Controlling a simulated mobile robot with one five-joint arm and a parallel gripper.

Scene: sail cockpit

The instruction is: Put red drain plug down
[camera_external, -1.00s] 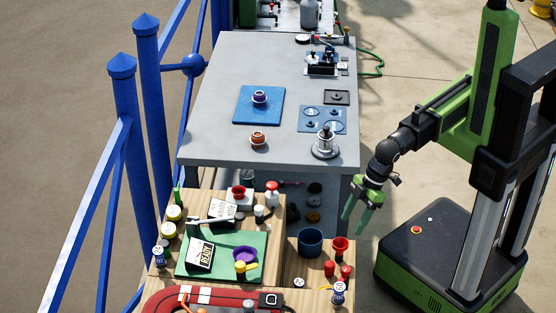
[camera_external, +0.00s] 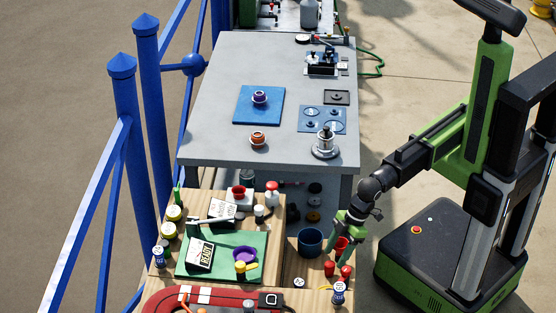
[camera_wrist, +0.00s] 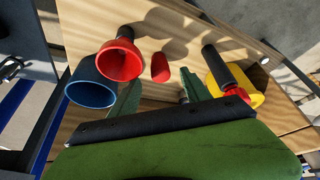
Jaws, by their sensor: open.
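My gripper (camera_external: 345,245) is open, its green fingers pointing down over the right part of the wooden bench (camera_external: 305,290). In the wrist view my gripper (camera_wrist: 167,88) shows its two fingers apart with nothing between them. A small red rounded piece (camera_wrist: 160,67) stands on the wood beyond the gap. A red flared cup (camera_wrist: 119,62) is left of it; in the external view the red cup (camera_external: 342,244) is partly behind the fingers. Two small red pieces, one on the left (camera_external: 329,268) and one on the right (camera_external: 346,272), stand just below. I cannot tell which is the drain plug.
A dark blue cup (camera_external: 310,241) stands close left of my gripper; it also shows in the wrist view (camera_wrist: 90,85). A blue bottle (camera_external: 339,292) stands near the front. A yellow object (camera_wrist: 225,90) lies at the right of the wrist view. A green mat (camera_external: 222,268) is farther left.

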